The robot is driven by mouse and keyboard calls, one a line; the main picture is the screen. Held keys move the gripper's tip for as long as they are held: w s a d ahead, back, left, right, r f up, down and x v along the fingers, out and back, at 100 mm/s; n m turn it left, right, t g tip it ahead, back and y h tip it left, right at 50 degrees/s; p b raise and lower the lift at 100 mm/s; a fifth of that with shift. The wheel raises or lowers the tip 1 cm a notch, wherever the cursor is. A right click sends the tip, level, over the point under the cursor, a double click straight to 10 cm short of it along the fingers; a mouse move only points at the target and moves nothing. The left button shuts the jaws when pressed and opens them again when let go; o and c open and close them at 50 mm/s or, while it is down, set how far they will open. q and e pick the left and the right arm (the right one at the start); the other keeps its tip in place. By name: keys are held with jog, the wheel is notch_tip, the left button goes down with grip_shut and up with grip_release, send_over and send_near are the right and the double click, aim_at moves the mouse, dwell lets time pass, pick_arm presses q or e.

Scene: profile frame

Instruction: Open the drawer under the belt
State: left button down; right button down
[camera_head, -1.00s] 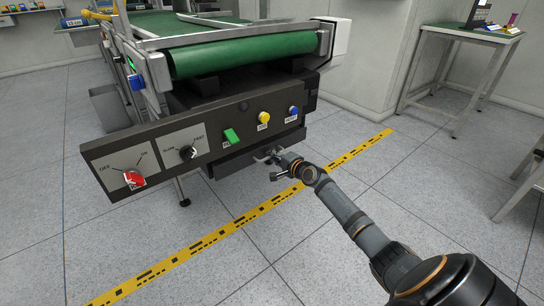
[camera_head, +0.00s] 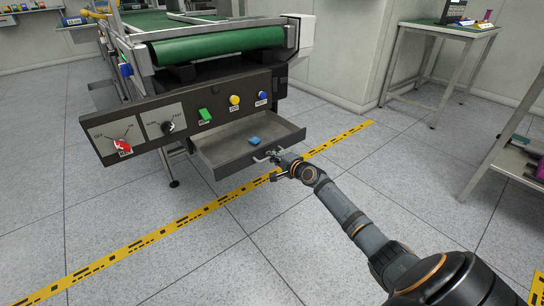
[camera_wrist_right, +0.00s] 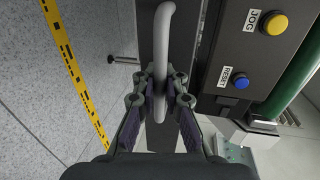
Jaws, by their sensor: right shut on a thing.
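The drawer (camera_head: 225,152) under the green belt (camera_head: 218,46) stands pulled out below the control panel. A small blue object (camera_head: 254,141) lies inside it. My right gripper (camera_head: 273,160) is at the drawer's front and is shut on its handle. In the right wrist view the pale bar handle (camera_wrist_right: 162,50) runs between the two fingers of the right gripper (camera_wrist_right: 160,95). The drawer's inside is hidden in that view. My left gripper is in neither view.
The control panel (camera_head: 188,112) above the drawer carries a red switch (camera_head: 123,146), a dark knob (camera_head: 168,127) and green, yellow and blue buttons. A yellow floor stripe (camera_head: 205,208) passes below. A table (camera_head: 447,32) stands at the back right. The floor in front is clear.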

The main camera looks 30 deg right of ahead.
jog(key=shift+s+r, duration=0.1)
jog(key=shift+s, duration=0.15)
jog(key=c, duration=1.7)
grip_release()
jog(key=shift+c, duration=0.2)
jog(key=v, duration=0.7)
jog(key=shift+s, duration=0.2)
jog(key=shift+d, duration=0.1)
